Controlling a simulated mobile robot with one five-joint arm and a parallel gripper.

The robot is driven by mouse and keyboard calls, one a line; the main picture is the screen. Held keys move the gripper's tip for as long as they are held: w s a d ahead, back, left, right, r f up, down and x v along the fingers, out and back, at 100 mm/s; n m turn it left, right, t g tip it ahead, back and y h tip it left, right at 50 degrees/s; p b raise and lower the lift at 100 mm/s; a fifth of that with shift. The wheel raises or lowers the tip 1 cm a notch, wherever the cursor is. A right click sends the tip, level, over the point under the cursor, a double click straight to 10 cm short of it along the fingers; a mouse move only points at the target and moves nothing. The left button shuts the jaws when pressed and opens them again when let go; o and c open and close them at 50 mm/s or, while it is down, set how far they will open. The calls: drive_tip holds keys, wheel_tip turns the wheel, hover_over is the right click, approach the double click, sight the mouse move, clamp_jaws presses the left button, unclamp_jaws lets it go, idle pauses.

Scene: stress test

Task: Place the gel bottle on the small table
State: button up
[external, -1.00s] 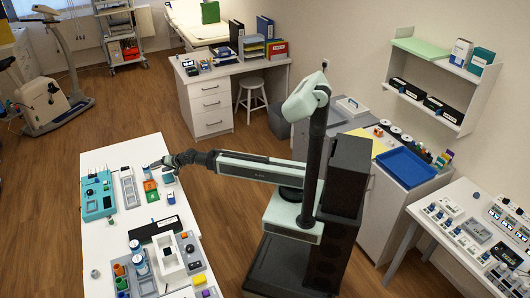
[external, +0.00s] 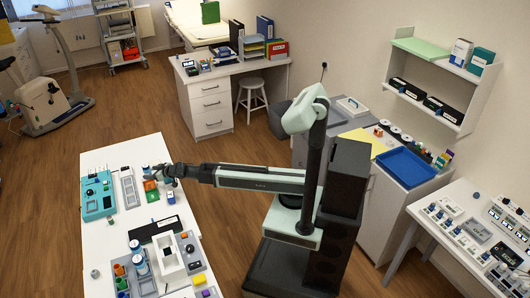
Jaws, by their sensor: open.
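My gripper (external: 156,173) is low over the long white table (external: 105,239) at the left, its jaws open. It is right beside small items there: an orange and green block pair (external: 151,190) and a blue item (external: 171,198). A small blue-and-white object showed at this spot earlier; the gripper now covers most of it, and I cannot tell whether the jaws are around it. Which item is the gel bottle is too small to tell. White-and-blue bottles (external: 140,266) stand in the grey tray nearer the camera. I cannot tell which surface is the small table.
A teal case (external: 97,196) and a grey keypad-like strip (external: 130,188) lie left of the gripper. A black flat item (external: 155,229) and a white box (external: 171,257) lie nearer. A desk (external: 214,107) and stool (external: 251,97) stand behind; open floor lies between.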

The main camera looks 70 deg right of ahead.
sight(150, 172)
drive_tip(key=b+x, duration=0.1)
drive_tip(key=x, duration=0.3)
drive_tip(key=shift+r, duration=0.15)
drive_tip(key=shift+c, duration=0.4)
clamp_jaws()
drive_tip(key=shift+r, duration=0.1)
wheel_tip(150, 172, up, 16)
drive_tip(key=p, duration=1.6)
